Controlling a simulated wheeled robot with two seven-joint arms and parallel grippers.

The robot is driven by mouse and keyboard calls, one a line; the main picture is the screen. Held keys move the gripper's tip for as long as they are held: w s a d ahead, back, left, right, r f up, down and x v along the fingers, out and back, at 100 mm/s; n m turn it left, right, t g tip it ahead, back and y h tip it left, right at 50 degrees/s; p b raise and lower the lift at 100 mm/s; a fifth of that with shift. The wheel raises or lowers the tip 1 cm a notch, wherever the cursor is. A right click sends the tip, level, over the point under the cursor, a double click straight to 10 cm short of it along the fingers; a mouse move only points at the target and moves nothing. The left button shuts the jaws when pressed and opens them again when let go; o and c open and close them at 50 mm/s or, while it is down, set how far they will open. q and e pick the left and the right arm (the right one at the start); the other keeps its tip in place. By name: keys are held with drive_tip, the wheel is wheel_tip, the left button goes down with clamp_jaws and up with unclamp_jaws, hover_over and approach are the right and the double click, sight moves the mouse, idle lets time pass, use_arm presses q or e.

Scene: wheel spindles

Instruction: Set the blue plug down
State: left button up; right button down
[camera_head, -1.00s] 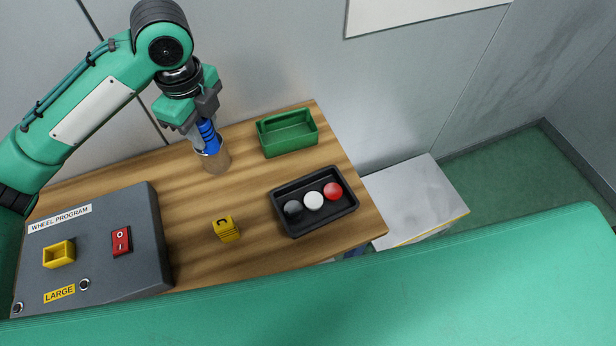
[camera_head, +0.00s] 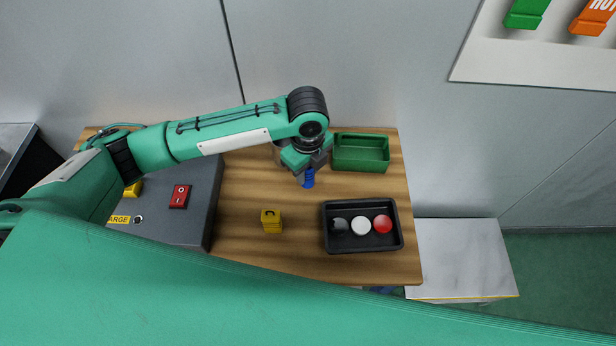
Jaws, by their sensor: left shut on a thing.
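The blue plug (camera_head: 309,179) is a ribbed blue piece. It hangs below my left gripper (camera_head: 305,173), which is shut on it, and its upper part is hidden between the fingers. It is over the wooden table (camera_head: 245,185), in front and to the left of the green bin (camera_head: 361,166). I cannot tell whether its lower end touches the wood. A brownish, see-through cup (camera_head: 279,155) is mostly hidden behind the gripper and forearm. My right gripper is not in view.
A black tray (camera_head: 328,245) holds a black, a white and a red round piece. A yellow block (camera_head: 271,221) stands left of it. A grey control box (camera_head: 190,222) with a red switch (camera_head: 180,196) fills the table's left. Bare wood lies between block and plug.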

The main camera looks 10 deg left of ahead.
sight(307, 181)
use_arm(q)
drive_tip(key=shift+f, duration=0.6)
wheel_tip(307, 181, down, 4)
drive_tip(key=shift+r+p, duration=0.1)
drive_tip(key=shift+p, duration=0.35)
drive_tip(key=o, duration=1)
